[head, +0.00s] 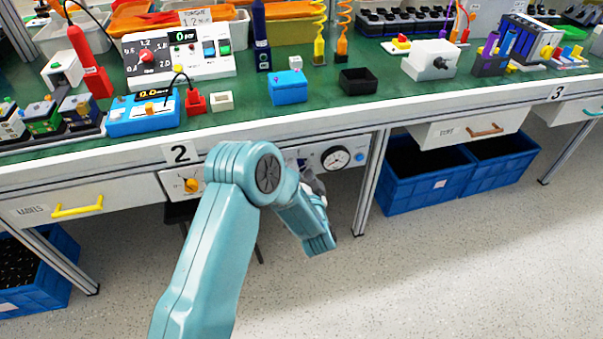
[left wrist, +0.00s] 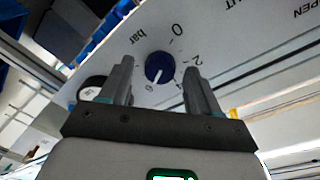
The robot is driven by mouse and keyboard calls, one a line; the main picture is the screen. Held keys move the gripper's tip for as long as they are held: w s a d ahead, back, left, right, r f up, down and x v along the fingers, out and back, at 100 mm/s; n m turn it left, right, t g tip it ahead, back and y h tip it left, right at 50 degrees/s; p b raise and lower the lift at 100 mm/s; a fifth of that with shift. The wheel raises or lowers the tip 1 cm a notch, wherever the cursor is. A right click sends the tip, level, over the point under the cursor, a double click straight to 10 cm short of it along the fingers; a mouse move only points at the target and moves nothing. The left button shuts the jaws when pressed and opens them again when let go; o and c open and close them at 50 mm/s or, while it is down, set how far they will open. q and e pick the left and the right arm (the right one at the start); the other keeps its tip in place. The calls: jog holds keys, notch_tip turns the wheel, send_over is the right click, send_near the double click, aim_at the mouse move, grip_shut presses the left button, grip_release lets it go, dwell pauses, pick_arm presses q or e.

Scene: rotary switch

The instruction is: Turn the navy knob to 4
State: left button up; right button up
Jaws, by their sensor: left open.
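The navy knob (left wrist: 158,66) shows in the left wrist view on a pale panel marked "bar", with 0, 2 and 6 around it. Its white pointer line is turned towards the 6. My left gripper (left wrist: 159,70) is open, one finger on each side of the knob in the picture. I cannot tell whether either finger touches it. In the head view my left gripper (head: 313,186) is partly hidden at the bench's front panel, and the knob is hidden there. My right gripper is not in view.
A round gauge (head: 335,158) sits on the panel right of my arm. A yellow rotary switch (head: 191,185) is to the left. The green bench top (head: 330,105) above holds boxes and instruments. Blue crates (head: 425,185) stand below at the right.

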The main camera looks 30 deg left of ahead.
pick_arm(q)
jog(key=c, duration=1)
jog(key=shift+c, duration=0.2)
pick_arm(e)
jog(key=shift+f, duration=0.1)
pick_arm(q)
jog(key=n+y+b, duration=0.1)
jog(key=n+b, duration=1.1)
jog(key=shift+f, duration=0.15)
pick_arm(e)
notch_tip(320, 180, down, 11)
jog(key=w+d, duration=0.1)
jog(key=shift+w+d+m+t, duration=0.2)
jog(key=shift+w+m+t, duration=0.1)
